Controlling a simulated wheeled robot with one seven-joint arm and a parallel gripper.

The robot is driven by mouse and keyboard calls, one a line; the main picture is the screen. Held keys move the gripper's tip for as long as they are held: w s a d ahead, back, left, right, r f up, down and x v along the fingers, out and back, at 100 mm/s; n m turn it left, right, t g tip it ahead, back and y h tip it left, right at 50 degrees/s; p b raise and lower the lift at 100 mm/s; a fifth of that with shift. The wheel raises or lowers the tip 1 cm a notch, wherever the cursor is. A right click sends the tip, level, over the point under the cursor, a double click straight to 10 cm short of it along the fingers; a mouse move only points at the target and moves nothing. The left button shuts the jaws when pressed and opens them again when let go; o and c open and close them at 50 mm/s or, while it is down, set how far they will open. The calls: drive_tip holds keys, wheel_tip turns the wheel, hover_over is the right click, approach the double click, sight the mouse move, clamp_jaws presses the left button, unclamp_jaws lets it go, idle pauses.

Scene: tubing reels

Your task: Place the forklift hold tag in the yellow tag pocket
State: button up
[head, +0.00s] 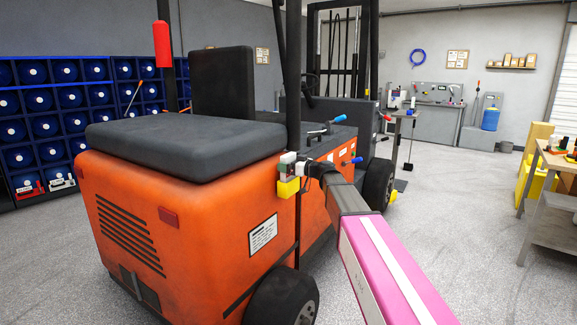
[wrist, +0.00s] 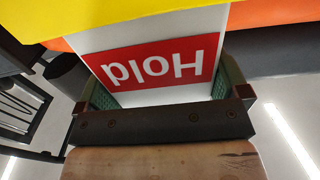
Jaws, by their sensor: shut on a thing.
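The hold tag (wrist: 160,60) is a white card with a red panel reading "Hold", upside down in the wrist view. My gripper (wrist: 164,90) is shut on it, with a green-padded finger at each side edge. The yellow tag pocket (head: 288,188) is on the orange forklift (head: 180,205), near its rear corner post. In the head view the tag (head: 287,159) shows as a small pale piece just above the pocket. In the wrist view the tag's far edge meets the yellow pocket (wrist: 30,18); I cannot tell how deep it sits.
The forklift's black seat (head: 185,138) and rear post (head: 293,75) are close to my gripper. A shelf of blue reels (head: 40,127) stands at the left. A workbench (head: 555,160) stands at the right, with open floor before it.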

drive_tip(key=o, duration=0.6)
drive_tip(key=shift+f, duration=0.1)
drive_tip(key=v, duration=1.2)
drive_tip(key=s+d+f+m+g+h, duration=0.1)
drive_tip(key=s+f+m+h, duration=0.1)
drive_tip(key=s+f, duration=0.35)
drive_tip(key=s+f+m+g+h, duration=0.1)
drive_tip(key=s+f+g+h, duration=0.1)
drive_tip(key=f, duration=0.6)
drive_tip(key=s+d+f+m+g+h, duration=0.1)
drive_tip(key=s+f+m+h, duration=0.1)
drive_tip(key=s+f, duration=0.35)
drive_tip(key=s+d+f+m+g+h, duration=0.1)
drive_tip(key=s+d+f+m+h, duration=0.1)
drive_tip(key=s+f, duration=0.3)
drive_tip(key=s+d+f+m+g+h, duration=0.2)
drive_tip(key=s+d+f+h, duration=0.2)
drive_tip(key=s+d+f, duration=0.1)
drive_tip(key=s+d+f+m+g+h, duration=0.2)
drive_tip(key=s+d+f+m+h, duration=0.1)
drive_tip(key=f, duration=0.4)
drive_tip(key=shift+s+d+h, duration=0.15)
drive_tip(key=shift+s+d, duration=0.15)
drive_tip(key=shift+s, duration=0.2)
drive_tip(key=shift+s+d+h, duration=0.15)
drive_tip(key=shift+s+d, duration=0.1)
drive_tip(key=shift+s, duration=0.25)
